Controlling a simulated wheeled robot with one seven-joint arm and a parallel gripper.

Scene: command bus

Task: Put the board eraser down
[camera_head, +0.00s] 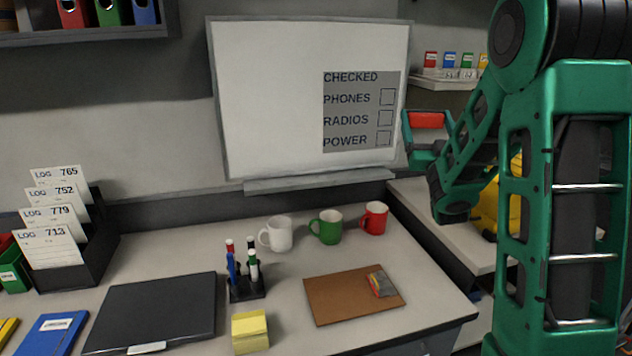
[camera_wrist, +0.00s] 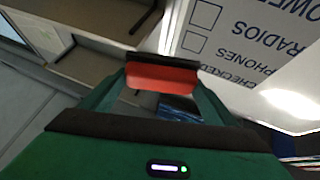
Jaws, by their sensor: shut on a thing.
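The board eraser (camera_head: 427,120) is a red block with a dark face. My gripper (camera_head: 422,135) is shut on it and holds it in the air by the lower right edge of the whiteboard (camera_head: 270,100). In the wrist view the eraser (camera_wrist: 162,78) spans between my two green fingers, its dark side facing away from my gripper (camera_wrist: 160,85). The whiteboard's printed checklist (camera_wrist: 255,40) shows upside down there. A grey tray ledge (camera_head: 318,181) runs under the whiteboard; nothing is seen lying on it.
The desk below holds white (camera_head: 279,234), green (camera_head: 326,227) and red (camera_head: 374,217) mugs, a pen holder (camera_head: 246,285), yellow notes (camera_head: 250,331), a dark folder (camera_head: 155,312) and a brown board (camera_head: 335,300) with a small multicoloured item (camera_head: 380,283). A shelf (camera_head: 445,82) with coloured items stands right of the whiteboard.

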